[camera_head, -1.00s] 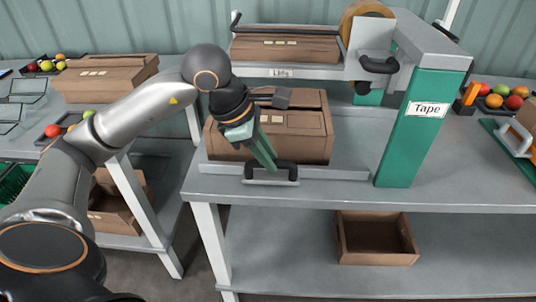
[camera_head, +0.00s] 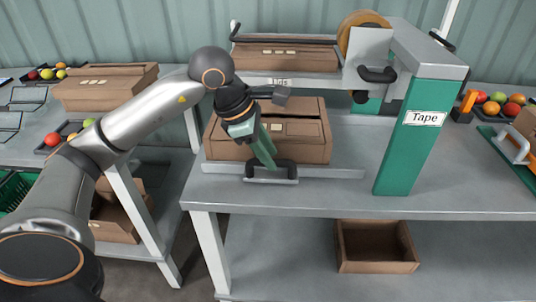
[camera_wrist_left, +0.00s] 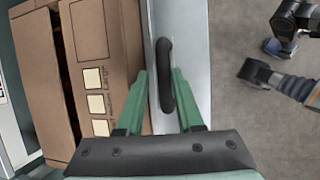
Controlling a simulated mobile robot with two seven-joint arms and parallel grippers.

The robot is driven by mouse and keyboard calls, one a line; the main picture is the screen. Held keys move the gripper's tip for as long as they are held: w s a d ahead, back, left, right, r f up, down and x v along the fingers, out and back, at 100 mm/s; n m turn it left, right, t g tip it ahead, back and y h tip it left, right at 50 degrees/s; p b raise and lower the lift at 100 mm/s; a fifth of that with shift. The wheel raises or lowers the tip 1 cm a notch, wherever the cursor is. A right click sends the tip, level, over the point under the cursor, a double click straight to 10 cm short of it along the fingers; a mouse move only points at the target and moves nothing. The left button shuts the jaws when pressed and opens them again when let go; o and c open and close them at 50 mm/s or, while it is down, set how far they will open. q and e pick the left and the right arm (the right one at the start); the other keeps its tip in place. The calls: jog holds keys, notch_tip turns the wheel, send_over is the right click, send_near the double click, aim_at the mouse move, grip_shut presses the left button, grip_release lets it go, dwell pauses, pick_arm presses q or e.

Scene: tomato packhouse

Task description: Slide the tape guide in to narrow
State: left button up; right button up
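The tape guide (camera_head: 325,172) is a long, low grey rail with a black handle (camera_head: 286,168) on the table, along the front of a closed cardboard carton (camera_head: 224,150). The carton stands below the tape machine's top part, left of its green post (camera_head: 403,150) marked "Tape". My left gripper (camera_head: 270,162) is down at the handle. In the left wrist view, its green fingers (camera_wrist_left: 160,80) are apart on either side of the black handle (camera_wrist_left: 165,58), with a gap showing on the left side. The guide's flat grey plate (camera_wrist_left: 190,25) lies beside the carton (camera_wrist_left: 120,45). My right gripper is not in view.
An upper grey deck with another carton (camera_head: 290,58) and a tape roll (camera_head: 360,28) stand above the guide. An open box (camera_head: 375,262) sits on the lower shelf. Fruit trays and cartons are on the left table.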

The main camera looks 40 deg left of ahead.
pick_arm(q)
jog(key=o, duration=0.3)
jog(key=p+v, duration=0.2)
jog(key=v, duration=1)
jog(key=shift+s+r, duration=0.1)
jog(key=shift+r, duration=0.15)
